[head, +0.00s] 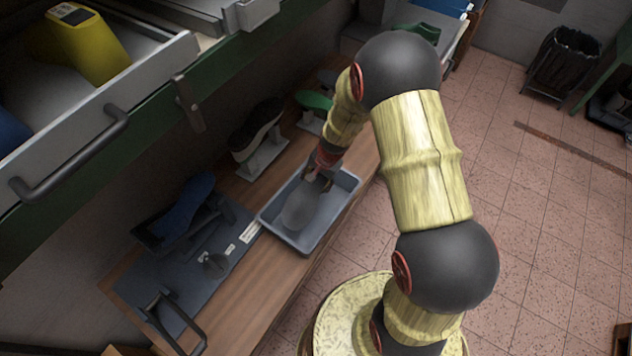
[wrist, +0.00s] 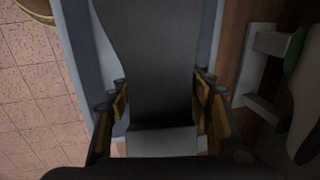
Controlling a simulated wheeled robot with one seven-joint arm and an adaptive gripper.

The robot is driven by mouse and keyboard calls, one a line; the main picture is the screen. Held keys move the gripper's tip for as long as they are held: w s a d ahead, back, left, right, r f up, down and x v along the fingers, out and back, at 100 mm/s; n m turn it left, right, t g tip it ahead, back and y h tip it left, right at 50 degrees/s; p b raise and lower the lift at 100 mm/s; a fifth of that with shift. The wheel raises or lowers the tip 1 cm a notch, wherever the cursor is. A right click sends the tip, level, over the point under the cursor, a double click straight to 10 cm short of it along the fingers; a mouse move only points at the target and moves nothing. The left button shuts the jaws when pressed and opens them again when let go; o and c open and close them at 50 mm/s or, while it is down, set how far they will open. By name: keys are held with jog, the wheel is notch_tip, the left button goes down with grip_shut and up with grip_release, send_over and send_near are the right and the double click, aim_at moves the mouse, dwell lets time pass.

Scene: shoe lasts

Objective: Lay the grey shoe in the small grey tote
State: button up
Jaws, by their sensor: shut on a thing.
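The grey shoe (head: 301,206) is in the small grey tote (head: 268,220), or just above its floor; I cannot tell whether it touches the bottom. My gripper (head: 322,172) is over the far end of the tote and shut on the shoe. In the wrist view the dark grey shoe (wrist: 150,60) runs between the two fingers of my gripper (wrist: 160,118), with yellow pads at its sides. The tote's pale wall (wrist: 82,50) shows beside it. My gripper hides part of the shoe in the head view.
A dark shoe on a grey stand (head: 258,135) and a green one (head: 313,100) stand behind the tote. A blue shoe (head: 185,205) is on a dark board (head: 205,270) at left.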

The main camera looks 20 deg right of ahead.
jog(key=o, duration=1.5)
jog(key=shift+o, duration=0.3)
jog(key=v, duration=1.2)
